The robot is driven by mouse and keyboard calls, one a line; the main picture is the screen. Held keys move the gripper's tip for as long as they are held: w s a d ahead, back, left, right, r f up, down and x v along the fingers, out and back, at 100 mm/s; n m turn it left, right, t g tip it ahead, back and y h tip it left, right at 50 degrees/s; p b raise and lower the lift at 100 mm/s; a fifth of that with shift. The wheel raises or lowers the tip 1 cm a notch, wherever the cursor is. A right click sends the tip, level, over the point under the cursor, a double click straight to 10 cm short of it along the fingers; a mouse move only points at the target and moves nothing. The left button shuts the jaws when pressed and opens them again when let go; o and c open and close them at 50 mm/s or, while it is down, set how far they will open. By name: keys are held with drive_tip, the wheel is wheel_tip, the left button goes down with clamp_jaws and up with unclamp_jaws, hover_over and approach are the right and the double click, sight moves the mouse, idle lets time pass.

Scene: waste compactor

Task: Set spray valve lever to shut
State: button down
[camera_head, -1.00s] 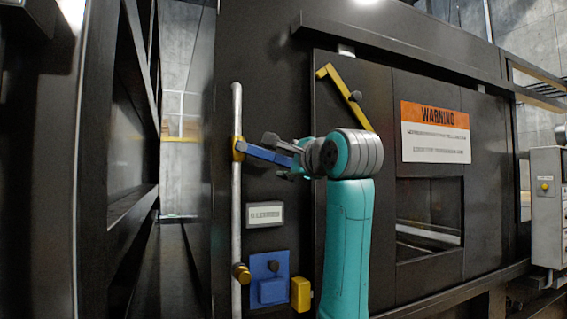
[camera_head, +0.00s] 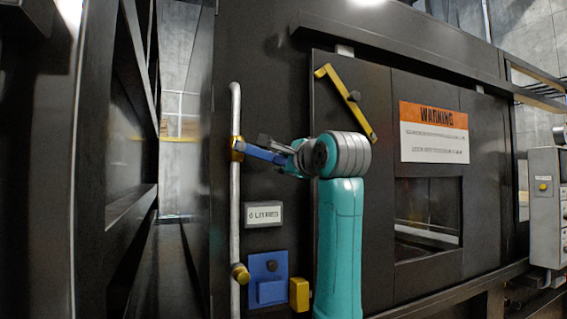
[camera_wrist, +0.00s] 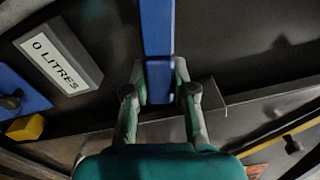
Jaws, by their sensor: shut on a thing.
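The blue spray valve lever (camera_head: 262,153) sticks out to the right from a brass valve body (camera_head: 237,148) on the vertical grey pipe (camera_head: 235,205). It tilts slightly downward toward its free end. My gripper (camera_head: 286,156) is shut on the lever near that free end. In the wrist view, the blue lever (camera_wrist: 157,35) runs up the middle, with my gripper's fingers (camera_wrist: 160,85) on both sides of it. The lever's tip is partly hidden by the fingers in the head view.
A label reading "0 LITRES" (camera_wrist: 58,58) is mounted below the lever. A blue panel with a dark knob (camera_head: 268,292) and a yellow block (camera_head: 299,294) are lower down. A yellow door handle (camera_head: 345,101) is above my arm. A warning sign (camera_head: 434,132) is to the right.

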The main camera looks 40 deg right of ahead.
drive_tip(key=shift+s+d+r+n, duration=0.1)
drive_tip(key=shift+d+r+n, duration=0.1)
drive_tip(key=shift+r+n, duration=1.45)
drive_tip(key=c, duration=0.9)
unclamp_jaws()
drive_tip(key=shift+s, duration=0.1)
drive_tip(key=v, duration=1.1)
drive_tip(key=shift+s+a, duration=0.15)
drive_tip(key=shift+s, duration=0.2)
